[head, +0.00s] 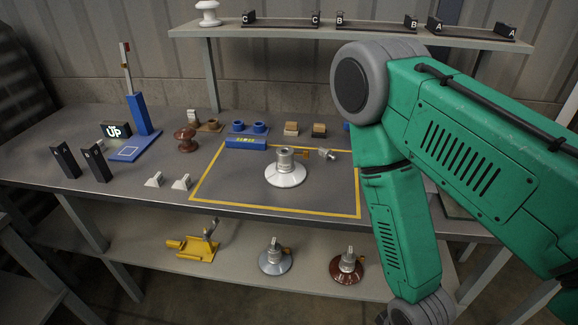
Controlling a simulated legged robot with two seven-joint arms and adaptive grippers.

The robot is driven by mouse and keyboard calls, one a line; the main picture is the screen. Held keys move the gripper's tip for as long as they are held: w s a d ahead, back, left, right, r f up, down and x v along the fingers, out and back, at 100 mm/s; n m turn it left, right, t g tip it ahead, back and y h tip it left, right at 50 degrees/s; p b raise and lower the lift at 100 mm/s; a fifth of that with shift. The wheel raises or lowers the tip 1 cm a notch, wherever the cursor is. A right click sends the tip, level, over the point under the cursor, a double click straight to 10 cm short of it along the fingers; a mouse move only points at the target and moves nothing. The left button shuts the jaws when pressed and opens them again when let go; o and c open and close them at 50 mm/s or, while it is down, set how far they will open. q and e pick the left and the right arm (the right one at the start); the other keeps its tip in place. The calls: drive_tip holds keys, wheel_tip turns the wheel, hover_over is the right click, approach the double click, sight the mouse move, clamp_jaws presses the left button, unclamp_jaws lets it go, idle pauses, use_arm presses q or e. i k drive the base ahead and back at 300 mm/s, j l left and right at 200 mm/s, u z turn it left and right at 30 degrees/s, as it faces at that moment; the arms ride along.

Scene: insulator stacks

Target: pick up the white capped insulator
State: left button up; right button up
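The white capped insulator (286,175) stands upright on the table, inside a yellow outlined rectangle (205,182). It has a wide white disc with a grey metal cap on top. A small brass-coloured piece sits at the right of the cap, and a small grey metal fitting (327,154) is just right of it. My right arm comes in from the right and bends down past the table's front edge, to the right of the insulator. Its gripper is out of the picture. My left arm and gripper do not show. Nothing is seen touching the insulator.
A blue block (246,142) and a brown insulator (186,139) stand behind and left. A blue stand (140,115) and two dark uprights (66,161) are at left. The lower shelf holds a yellow tool (195,245), a grey insulator (275,258) and a brown-red one (347,267).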

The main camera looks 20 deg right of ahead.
sight(285, 172)
drive_tip(key=u, duration=1.3)
drive_tip(key=z, duration=2.1)
drive_tip(key=i+j, duration=0.05)
